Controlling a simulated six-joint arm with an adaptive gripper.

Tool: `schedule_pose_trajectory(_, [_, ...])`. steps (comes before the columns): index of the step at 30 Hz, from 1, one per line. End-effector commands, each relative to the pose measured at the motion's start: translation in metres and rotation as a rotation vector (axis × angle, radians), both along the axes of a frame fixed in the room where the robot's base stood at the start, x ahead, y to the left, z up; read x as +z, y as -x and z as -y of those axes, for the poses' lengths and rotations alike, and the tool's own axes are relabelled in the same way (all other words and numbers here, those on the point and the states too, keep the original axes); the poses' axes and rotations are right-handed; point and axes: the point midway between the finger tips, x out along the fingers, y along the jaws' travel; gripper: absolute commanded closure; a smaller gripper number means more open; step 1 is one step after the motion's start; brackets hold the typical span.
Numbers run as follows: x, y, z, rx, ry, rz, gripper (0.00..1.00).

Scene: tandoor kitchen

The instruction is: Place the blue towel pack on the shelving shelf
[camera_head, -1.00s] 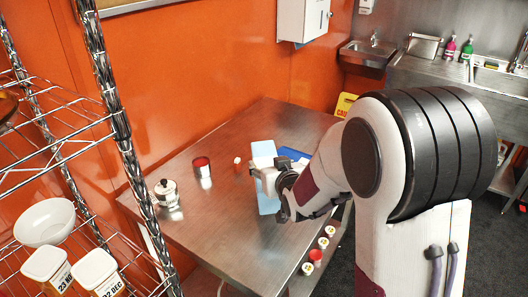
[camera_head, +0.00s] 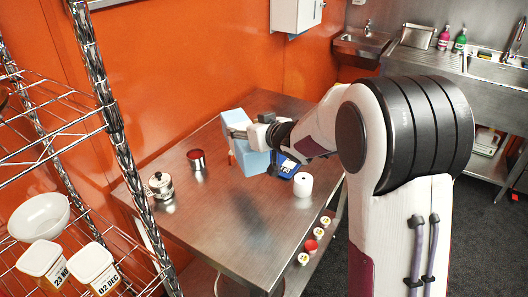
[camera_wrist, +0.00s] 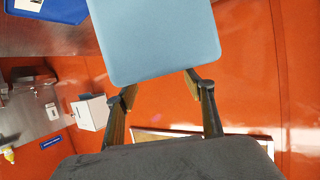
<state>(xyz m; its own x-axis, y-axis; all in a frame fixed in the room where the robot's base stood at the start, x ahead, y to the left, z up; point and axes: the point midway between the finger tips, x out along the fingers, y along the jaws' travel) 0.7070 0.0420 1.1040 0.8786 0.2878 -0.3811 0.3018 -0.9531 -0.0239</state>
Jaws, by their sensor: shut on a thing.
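The light blue towel pack (camera_head: 247,155) is held by my gripper (camera_head: 240,132) above the steel table in the head view. It is tilted and looks clear of the tabletop. In the wrist view the towel pack (camera_wrist: 155,40) fills the top middle, between the fingers of my gripper (camera_wrist: 160,85). The wire shelving (camera_head: 110,130) stands at the left of the head view, apart from the pack. Its lower shelf (camera_head: 20,265) holds a white bowl (camera_head: 38,216) and two labelled white tubs (camera_head: 92,268).
The steel table (camera_head: 240,225) carries a metal pot (camera_head: 161,186), a red-topped can (camera_head: 196,160), a white roll (camera_head: 303,184) and a dark blue item (camera_head: 285,166). Several small lidded jars (camera_head: 311,246) sit below its right edge. The orange wall (camera_head: 180,70) is behind.

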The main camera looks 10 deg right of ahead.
Motion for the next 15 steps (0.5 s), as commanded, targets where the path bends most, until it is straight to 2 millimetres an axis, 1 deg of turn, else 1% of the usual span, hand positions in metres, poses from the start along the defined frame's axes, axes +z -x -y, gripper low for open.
schedule_pose_trajectory(3, [0.006, -0.006, -0.003, 0.029, -0.001, 0.003, 0.98])
schedule_pose_trajectory(15, [0.017, -0.021, -0.013, 0.149, -0.010, 0.000, 0.98])
